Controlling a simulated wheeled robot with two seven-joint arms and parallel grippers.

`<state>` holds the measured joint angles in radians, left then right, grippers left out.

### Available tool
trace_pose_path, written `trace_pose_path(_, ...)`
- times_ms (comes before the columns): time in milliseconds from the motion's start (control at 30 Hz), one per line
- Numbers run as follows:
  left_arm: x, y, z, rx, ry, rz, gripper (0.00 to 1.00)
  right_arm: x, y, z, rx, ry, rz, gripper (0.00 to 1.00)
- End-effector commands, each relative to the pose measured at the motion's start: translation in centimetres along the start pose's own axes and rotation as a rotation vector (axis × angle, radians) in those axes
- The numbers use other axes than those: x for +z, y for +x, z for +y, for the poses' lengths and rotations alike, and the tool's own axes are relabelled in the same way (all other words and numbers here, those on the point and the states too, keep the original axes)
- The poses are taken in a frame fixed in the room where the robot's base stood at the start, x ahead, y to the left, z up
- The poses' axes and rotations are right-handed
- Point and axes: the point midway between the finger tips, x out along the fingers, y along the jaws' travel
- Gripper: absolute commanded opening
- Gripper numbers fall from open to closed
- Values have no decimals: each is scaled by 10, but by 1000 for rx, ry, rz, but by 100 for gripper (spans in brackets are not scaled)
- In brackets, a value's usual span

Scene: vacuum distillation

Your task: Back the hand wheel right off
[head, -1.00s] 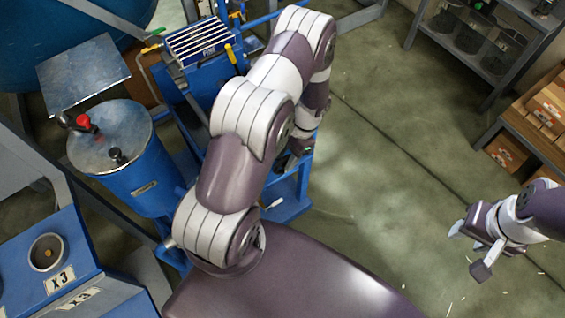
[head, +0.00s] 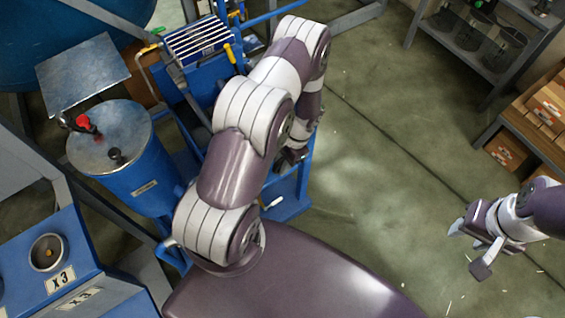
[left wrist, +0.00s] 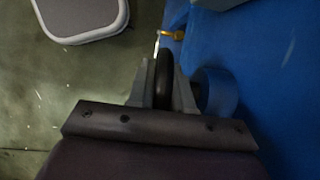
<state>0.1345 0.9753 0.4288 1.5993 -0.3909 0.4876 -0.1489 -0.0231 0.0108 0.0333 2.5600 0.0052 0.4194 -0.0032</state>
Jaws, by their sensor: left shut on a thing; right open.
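The hand wheel (left wrist: 163,85) shows edge-on as a dark rim in the left wrist view. My left gripper (left wrist: 162,68) is shut on it, with one grey finger on each side of the rim. A short blue cylinder (left wrist: 217,91) lies just right of the right finger, against a blue surface. In the head view my left gripper (head: 291,156) is mostly hidden under my own arm, beside the blue frame, and the wheel cannot be made out there. My right gripper (head: 469,247) is open and empty over the bare floor at the right.
A blue drum (head: 150,185) with a metal lid and red handle stands left of my arm. A blue frame (head: 302,190) stands beyond the arm. Shelves (head: 470,65) and a rack with boxes (head: 510,125) stand at the right. The floor between is clear.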

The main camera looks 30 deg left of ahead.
Motion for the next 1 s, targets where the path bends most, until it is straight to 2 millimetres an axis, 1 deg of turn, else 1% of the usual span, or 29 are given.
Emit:
trace_pose_path(267,1,0,0,0,-1,159,0,0,-3,0,0,0,0,45)
trace_pose_path(700,0,4,0,0,-3,466,0,2,12,0,0,0,0,45)
trace_pose_path(1000,0,4,-1,-1,-1,572,0,2,14,0,0,0,0,45)
